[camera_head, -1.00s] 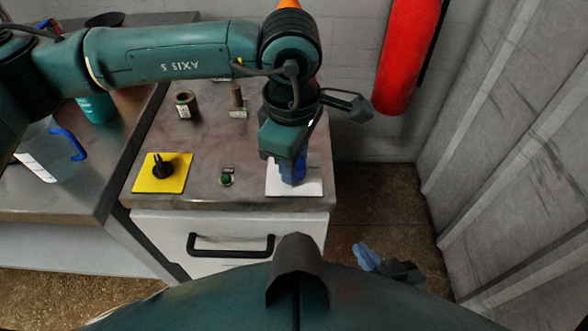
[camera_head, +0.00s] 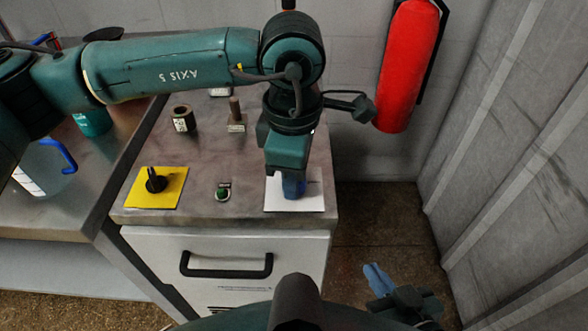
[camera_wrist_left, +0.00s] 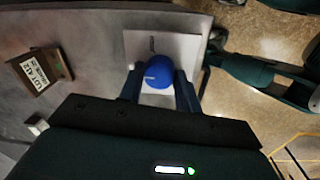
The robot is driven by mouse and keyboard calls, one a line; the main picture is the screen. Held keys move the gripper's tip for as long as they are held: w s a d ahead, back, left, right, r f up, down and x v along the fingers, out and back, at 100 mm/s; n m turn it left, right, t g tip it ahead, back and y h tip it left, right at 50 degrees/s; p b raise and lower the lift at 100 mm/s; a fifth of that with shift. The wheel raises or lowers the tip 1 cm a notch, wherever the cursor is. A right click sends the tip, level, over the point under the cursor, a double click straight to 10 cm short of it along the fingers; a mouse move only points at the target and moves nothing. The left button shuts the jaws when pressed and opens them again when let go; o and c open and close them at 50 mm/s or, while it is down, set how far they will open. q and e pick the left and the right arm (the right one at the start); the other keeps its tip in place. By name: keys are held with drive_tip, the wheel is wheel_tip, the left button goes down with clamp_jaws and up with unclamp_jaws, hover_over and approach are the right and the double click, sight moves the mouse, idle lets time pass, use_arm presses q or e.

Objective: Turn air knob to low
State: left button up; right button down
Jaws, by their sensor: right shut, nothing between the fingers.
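A blue round knob (camera_wrist_left: 159,74) with a pale pointer mark sits on a white plate (camera_wrist_left: 186,45) in the left wrist view. The white plate also shows at the counter's front right in the head view (camera_head: 312,198). My left gripper (camera_head: 293,190) reaches down over this plate, and its fingers stand on either side of the blue knob; whether they press on it is unclear. A black knob (camera_head: 155,180) stands on a yellow plate (camera_head: 170,197) at the front left. My right gripper (camera_head: 373,275) is shut and empty, low at the right, off the counter.
A small green button (camera_head: 222,192) lies between the plates. A dark cylinder (camera_head: 183,118) and a post on a block (camera_head: 236,117) stand behind. A red cylinder (camera_head: 408,65) hangs on the back wall. A drawer handle (camera_head: 227,266) is below.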

use_arm(q)
drive_tip(key=o, duration=0.4)
drive_tip(key=shift+o, duration=0.2)
drive_tip(key=shift+r, duration=0.1)
wheel_tip(320, 180, up, 13)
drive_tip(key=shift+s, duration=0.4)
use_arm(e)
drive_tip(key=shift+a+f, duration=0.1)
drive_tip(key=shift+f, duration=0.1)
